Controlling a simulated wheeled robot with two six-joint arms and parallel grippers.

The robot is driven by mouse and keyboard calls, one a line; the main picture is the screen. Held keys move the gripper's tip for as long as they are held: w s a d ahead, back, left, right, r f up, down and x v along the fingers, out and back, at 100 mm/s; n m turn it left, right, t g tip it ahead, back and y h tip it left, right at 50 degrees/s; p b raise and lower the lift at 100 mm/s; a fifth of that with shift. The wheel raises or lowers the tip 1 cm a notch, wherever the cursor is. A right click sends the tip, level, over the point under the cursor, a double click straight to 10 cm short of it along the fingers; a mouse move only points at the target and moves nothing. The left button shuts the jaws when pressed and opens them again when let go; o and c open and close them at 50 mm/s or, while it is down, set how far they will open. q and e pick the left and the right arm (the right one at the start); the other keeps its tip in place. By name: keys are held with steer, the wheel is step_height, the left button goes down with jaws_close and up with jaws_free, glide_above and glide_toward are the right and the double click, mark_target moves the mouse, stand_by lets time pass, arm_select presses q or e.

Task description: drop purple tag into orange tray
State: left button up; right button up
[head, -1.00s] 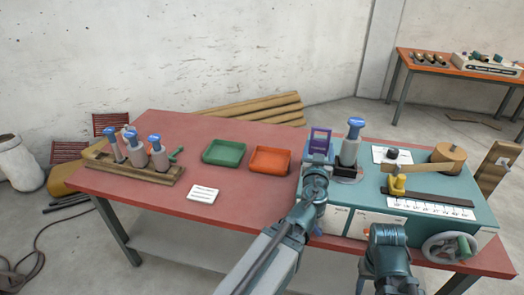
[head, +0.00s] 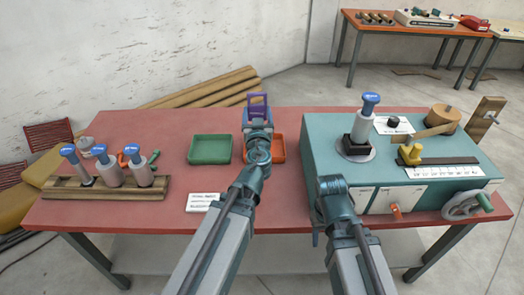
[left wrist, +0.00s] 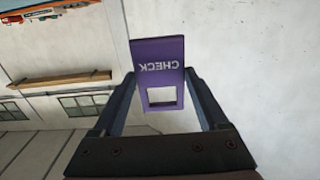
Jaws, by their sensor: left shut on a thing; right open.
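The purple tag (head: 258,99) is held upright in my left gripper (head: 257,112), above the far edge of the orange tray. The left wrist view shows the tag (left wrist: 160,62), with the word CHECK and a square cutout, between the two fingers of the left gripper (left wrist: 162,95). The orange tray (head: 278,148) lies on the red table, partly hidden behind my left arm. My right gripper (head: 331,184) is open and low at the left front edge of the teal machine; its fingers are hard to make out.
A green tray (head: 209,149) lies left of the orange one. A wooden rack (head: 105,190) with blue-topped tools stands at the left. A white card (head: 203,202) lies in front. The teal machine (head: 325,140) with a blue-topped tool (head: 362,130) fills the right side.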

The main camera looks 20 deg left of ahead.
arm_select(q)
steer(key=w+a+f+b, duration=0.1)
steer(key=w+f+b, duration=0.8)
steer(key=f+b, duration=0.2)
steer(key=shift+a+f+b, duration=0.25)
steer(key=shift+f+b, duration=0.05)
steer(key=shift+f, duration=0.6)
steer(key=shift+w, duration=0.1)
step_height(320, 180, down, 6)
steer(key=b, duration=0.6)
steer(key=shift+r, duration=0.1)
steer(key=o, duration=1.3)
steer(key=shift+c, duration=0.2)
